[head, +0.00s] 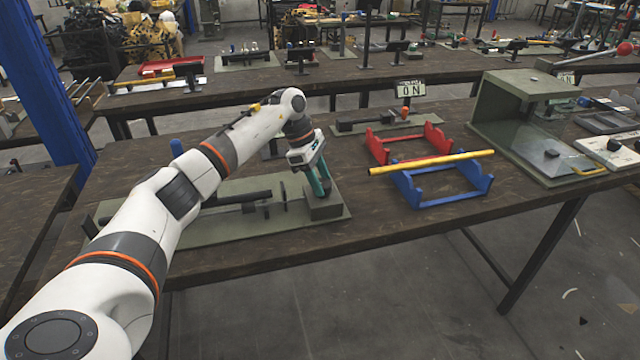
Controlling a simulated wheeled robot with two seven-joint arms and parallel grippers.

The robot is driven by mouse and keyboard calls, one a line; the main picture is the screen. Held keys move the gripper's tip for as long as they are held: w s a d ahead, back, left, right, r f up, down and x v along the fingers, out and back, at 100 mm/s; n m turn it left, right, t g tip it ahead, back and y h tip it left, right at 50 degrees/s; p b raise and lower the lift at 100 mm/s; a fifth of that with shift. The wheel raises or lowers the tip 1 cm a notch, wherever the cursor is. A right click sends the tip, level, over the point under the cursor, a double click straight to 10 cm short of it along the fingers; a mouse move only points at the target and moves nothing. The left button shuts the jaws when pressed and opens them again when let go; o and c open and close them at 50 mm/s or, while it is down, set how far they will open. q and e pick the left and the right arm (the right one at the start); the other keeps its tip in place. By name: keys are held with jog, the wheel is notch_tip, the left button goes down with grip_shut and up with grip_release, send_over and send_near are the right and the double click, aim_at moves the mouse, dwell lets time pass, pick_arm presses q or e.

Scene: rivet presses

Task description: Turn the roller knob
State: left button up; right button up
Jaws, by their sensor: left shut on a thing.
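My left arm reaches in from the left over the dark wooden workbench. Its gripper (318,186) points down at the grey block at the right end of a grey-green base plate (335,228). The gripper is shut on the roller knob at this block, and the fingers hide most of the knob. A black roller bar (237,198) with upright discs lies along the plate to the left of the block, partly behind my arm. My right gripper is not in view.
Right of the plate stand a red cradle (380,151) and a blue cradle (437,203), with a yellow bar (430,162) across them. Further right is a grey-green open box (518,85). An "ON" sign (410,89) stands behind. The bench's front edge is close to the plate.

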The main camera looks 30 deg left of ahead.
pick_arm(q)
jog(key=shift+w+m+g+b, duration=0.1)
jog(key=shift+m+g+b, duration=0.4)
jog(key=shift+m, duration=0.7)
jog(key=shift+r+m, duration=0.1)
jog(key=shift+m, duration=0.2)
jog(key=o, duration=1)
jog(key=shift+c, duration=0.2)
jog(key=v, duration=1.2)
jog(key=shift+b, duration=0.3)
jog(key=shift+w, duration=0.1)
